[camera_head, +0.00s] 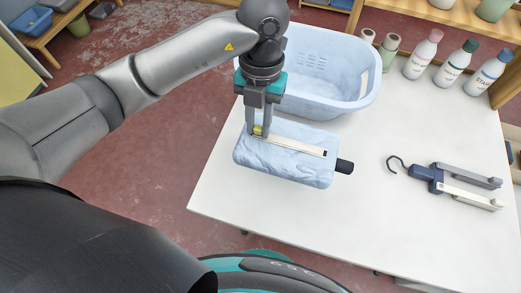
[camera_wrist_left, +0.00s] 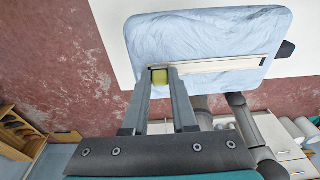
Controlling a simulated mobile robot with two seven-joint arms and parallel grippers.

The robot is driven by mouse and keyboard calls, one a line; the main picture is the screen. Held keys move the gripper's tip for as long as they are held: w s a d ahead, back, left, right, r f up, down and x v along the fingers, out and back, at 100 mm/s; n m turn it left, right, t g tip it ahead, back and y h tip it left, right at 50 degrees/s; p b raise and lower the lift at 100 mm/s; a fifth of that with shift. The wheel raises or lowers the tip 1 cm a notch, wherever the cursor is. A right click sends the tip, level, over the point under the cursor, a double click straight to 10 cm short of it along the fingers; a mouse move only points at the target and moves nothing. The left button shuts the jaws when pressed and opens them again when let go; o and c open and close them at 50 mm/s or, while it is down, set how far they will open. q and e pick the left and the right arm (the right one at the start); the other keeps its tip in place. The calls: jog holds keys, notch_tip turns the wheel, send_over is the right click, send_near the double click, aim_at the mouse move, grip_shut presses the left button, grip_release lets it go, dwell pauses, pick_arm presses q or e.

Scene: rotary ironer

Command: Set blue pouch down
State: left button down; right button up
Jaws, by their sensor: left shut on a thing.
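The light blue pouch (camera_head: 285,168) is a puffy, rounded rectangle with a pale strip along its top and a dark tab at its right end. In the head view it is over the left front part of the white table (camera_head: 350,215); I cannot tell whether it touches the table. My left gripper (camera_head: 258,132) points down at the pouch's upper left part and is shut on it, at a small yellow-green piece by the strip's left end. The left wrist view shows the pouch (camera_wrist_left: 210,35) beyond the fingers (camera_wrist_left: 160,76). My right gripper is not in view.
A light blue basket (camera_head: 335,95) stands behind the pouch. Several bottles (camera_head: 422,55) stand at the table's back right. A dark blue and grey clip hanger (camera_head: 440,180) lies on the right. The table between the pouch and hanger is clear.

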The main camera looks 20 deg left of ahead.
pick_arm(q)
notch_tip(320, 180, down, 11)
jog(key=shift+r+b, duration=0.1)
jog(key=shift+b, duration=0.95)
jog(key=c, duration=0.7)
grip_release()
jog(key=r, duration=0.3)
jog(key=w+r+p, duration=0.1)
jog(key=r, duration=0.3)
jog(key=r+p, duration=0.1)
jog(key=r, duration=0.3)
jog(key=shift+w, duration=0.4)
jog(key=shift+r, duration=0.45)
